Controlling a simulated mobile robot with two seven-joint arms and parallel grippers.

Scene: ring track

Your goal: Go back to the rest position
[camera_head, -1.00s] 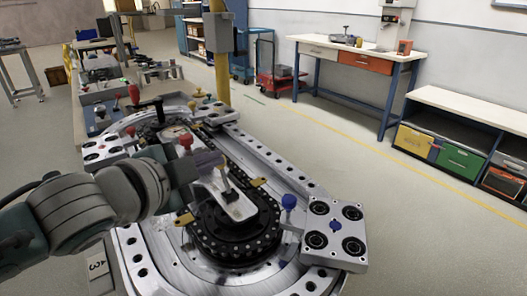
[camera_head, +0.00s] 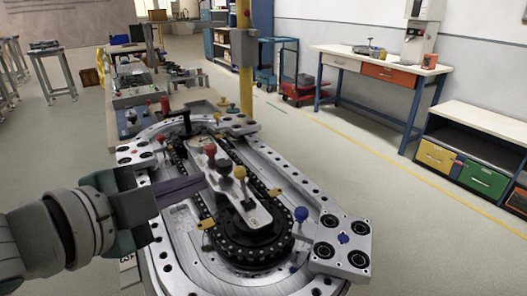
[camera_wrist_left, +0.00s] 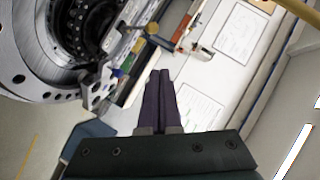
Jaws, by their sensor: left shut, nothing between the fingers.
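My left gripper (camera_head: 190,190) comes in from the left in the head view and stands over the near left side of the ring track (camera_head: 165,262). Its dark fingers are closed together with nothing between them. In the left wrist view the closed fingers (camera_wrist_left: 161,100) point up the picture, with part of the track (camera_wrist_left: 45,80) at upper left. My right gripper is not in view.
The track carries a chain, a central plate with red, dark and yellow knobs (camera_head: 239,173), and a blue knob (camera_head: 301,214). A yellow post (camera_head: 245,90) stands behind it. A workbench (camera_head: 375,65) and a shelf with bins (camera_head: 480,140) stand at right.

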